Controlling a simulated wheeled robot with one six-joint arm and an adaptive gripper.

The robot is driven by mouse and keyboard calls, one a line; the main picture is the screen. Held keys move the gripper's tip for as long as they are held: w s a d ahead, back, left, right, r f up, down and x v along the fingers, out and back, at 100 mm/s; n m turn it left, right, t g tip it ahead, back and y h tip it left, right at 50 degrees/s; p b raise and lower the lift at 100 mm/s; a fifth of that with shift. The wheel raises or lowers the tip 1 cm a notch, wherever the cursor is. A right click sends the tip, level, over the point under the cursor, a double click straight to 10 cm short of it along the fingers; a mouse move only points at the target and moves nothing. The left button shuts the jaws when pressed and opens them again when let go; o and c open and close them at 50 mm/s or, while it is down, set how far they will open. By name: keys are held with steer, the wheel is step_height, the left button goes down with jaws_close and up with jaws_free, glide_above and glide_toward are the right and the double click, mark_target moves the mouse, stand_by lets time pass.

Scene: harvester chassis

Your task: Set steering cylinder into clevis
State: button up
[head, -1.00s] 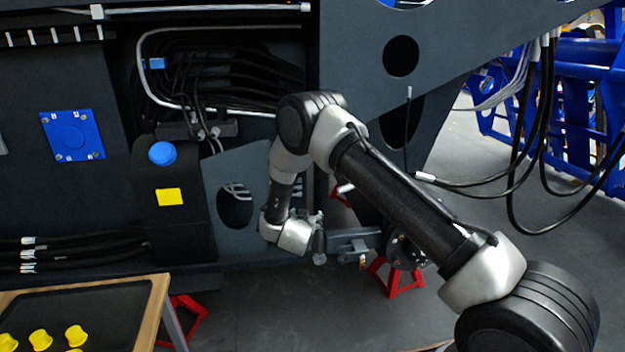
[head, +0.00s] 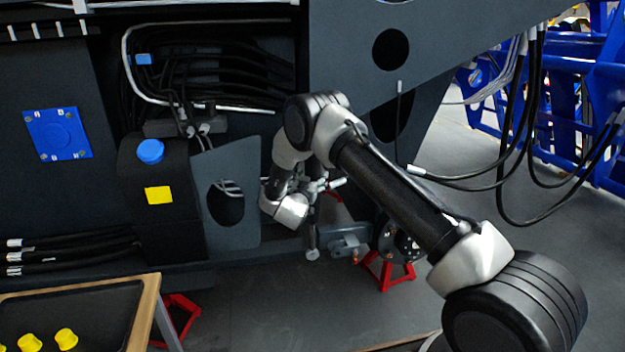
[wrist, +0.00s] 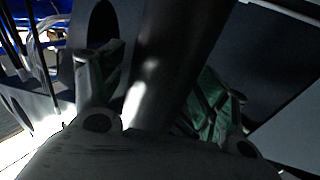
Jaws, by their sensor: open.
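A dark, smooth tube (wrist: 165,65), which looks like the steering cylinder, runs between the two spread fingers of my gripper (wrist: 163,78) in the wrist view. Green pads show on the inner sides of the fingers, and dark gaps show beside the tube. In the head view my wrist hides most of my gripper. A slim grey piece with a round eye end (head: 312,254) hangs just right of my wrist and seems to be an end of the cylinder. A grey bracket (head: 348,244), possibly holding the clevis, is right of it. I cannot tell whether they touch.
The dark chassis wall (head: 228,170) with an oval hole stands left of my wrist. A red stand (head: 386,274) is below the bracket. A wood-edged table (head: 143,315) with yellow caps (head: 66,339) is at lower left. Black hoses (head: 505,180) hang at right.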

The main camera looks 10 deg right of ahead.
steer(key=shift+d, duration=0.1)
steer(key=c, duration=1.5)
steer(key=shift+o, duration=0.2)
steer(key=d+n+t, duration=0.1)
steer(key=d+n, duration=0.1)
steer(key=d, duration=0.1)
steer(key=shift+r, duration=0.1)
steer(key=o, duration=1.5)
steer(key=shift+d, duration=0.1)
steer(key=shift+c, duration=0.2)
